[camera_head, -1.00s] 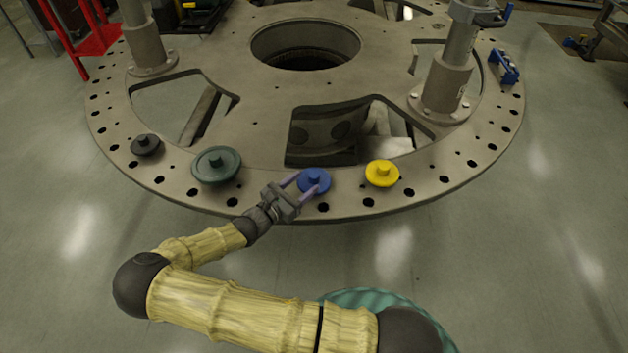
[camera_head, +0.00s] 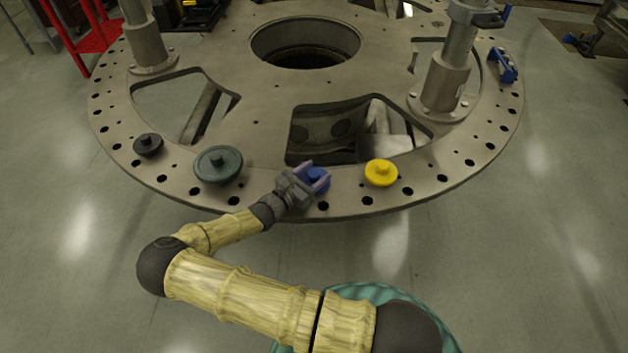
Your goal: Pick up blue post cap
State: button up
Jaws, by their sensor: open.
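The blue post cap (camera_head: 319,181) sits on the rim of the round turret plate (camera_head: 262,115), near its front edge. It is a low round disc with a small knob on top. My gripper (camera_head: 318,178) is open at the cap, with its two purple-grey fingers one on each side of the knob. The fingers and gripper body hide the cap's left part. I cannot tell whether the fingers touch the cap.
A yellow cap (camera_head: 381,173) sits close to the right of the blue one. A dark green cap (camera_head: 218,164) and a smaller black cap (camera_head: 148,144) lie to the left. A grey post (camera_head: 446,82) stands behind on the right. Cut-outs open in the plate behind the blue cap.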

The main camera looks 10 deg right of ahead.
aim_at(314, 173)
jog(key=c, duration=1.2)
jog(key=shift+o, duration=0.2)
notch_tip(314, 173, up, 10)
jog(key=shift+r+b, duration=0.1)
jog(key=shift+b, duration=0.6)
